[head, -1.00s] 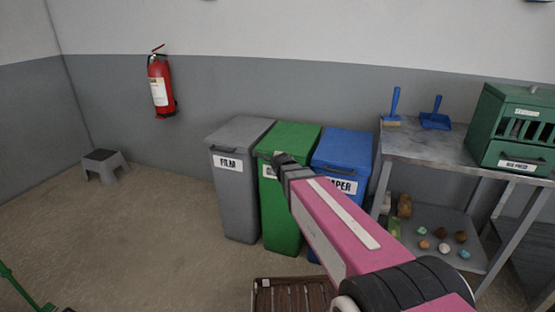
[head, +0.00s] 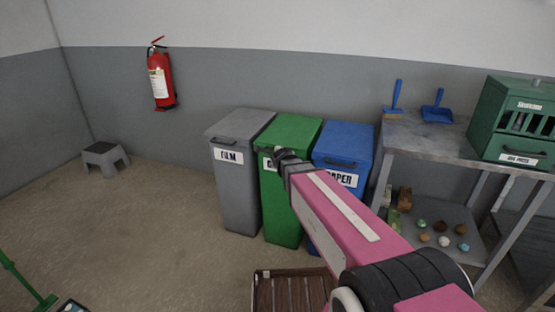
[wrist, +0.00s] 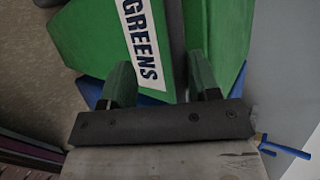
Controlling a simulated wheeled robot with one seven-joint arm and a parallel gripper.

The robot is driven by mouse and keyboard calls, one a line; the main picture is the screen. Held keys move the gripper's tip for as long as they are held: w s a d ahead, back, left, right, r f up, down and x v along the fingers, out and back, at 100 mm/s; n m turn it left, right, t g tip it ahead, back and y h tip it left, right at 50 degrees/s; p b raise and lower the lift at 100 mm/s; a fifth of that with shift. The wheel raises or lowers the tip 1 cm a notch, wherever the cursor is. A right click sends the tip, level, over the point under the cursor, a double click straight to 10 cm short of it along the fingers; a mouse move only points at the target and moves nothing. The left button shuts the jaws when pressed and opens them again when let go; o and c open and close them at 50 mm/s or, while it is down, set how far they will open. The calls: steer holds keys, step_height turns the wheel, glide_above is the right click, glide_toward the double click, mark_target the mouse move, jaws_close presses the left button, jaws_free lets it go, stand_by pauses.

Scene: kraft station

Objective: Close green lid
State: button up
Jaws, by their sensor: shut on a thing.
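The green bin (head: 282,215) stands between a grey and a blue bin in the head view. Its green lid (head: 292,130) lies flat across the top and looks down. My gripper (head: 280,154) is at the lid's front edge, partly covering the bin's label. In the wrist view the GREENS label (wrist: 138,42) is on the bin's front, and the lid (wrist: 215,35) is to the right of a dark strip. The exact contact is hard to see.
The grey FILM bin (head: 238,190) and blue PAPER bin (head: 345,150) stand close on either side. A metal table (head: 425,140) is at the right. A wooden crate (head: 262,292) sits on the floor in front. Open floor (head: 140,230) is at left.

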steer(key=v, duration=1)
steer(key=shift+s, duration=0.3)
steer(key=shift+r, duration=0.1)
steer(key=s+d+f+n+g, duration=1.1)
steer(key=s+d+f+n, duration=0.2)
steer(key=f+n, duration=0.4)
steer(key=shift+s+d+n+g+h, duration=0.4)
steer(key=shift+s+n, duration=0.4)
steer(key=shift+n, duration=0.7)
steer(key=shift+f, duration=0.1)
